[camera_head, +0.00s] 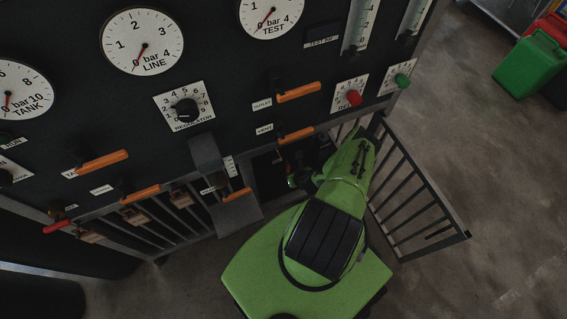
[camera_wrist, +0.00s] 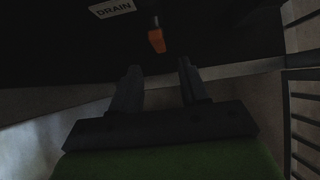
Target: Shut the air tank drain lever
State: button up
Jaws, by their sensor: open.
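The drain lever (camera_wrist: 157,41) shows in the wrist view as a short orange handle on a dark stem, right of the DRAIN label (camera_wrist: 113,8). It points toward the camera, so its angle is hard to read. My gripper (camera_wrist: 160,68) is open and empty. Its two dark fingers point toward the lever, which appears just beyond and between the tips, with no contact visible. In the head view my gripper (camera_head: 300,178) is at a dark opening low in the panel, partly hidden by my green arm. I cannot pick out the drain lever for certain there.
A barred gate (camera_head: 418,195) stands open right of my arm. A grey hooded box (camera_head: 205,155) juts out to the left. Orange levers marked OUTLET (camera_head: 299,92) and VENT (camera_head: 296,135) are above. Green and red containers (camera_head: 528,67) stand far right; floor between is clear.

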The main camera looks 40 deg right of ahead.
aim_at(288, 170)
jog(key=b+x, duration=0.4)
jog(key=x, duration=0.5)
jog(key=shift+w+f+b, duration=0.15)
jog(key=shift+f+b, duration=0.2)
jog(key=shift+b, duration=0.05)
grip_shut()
dwell(1.1)
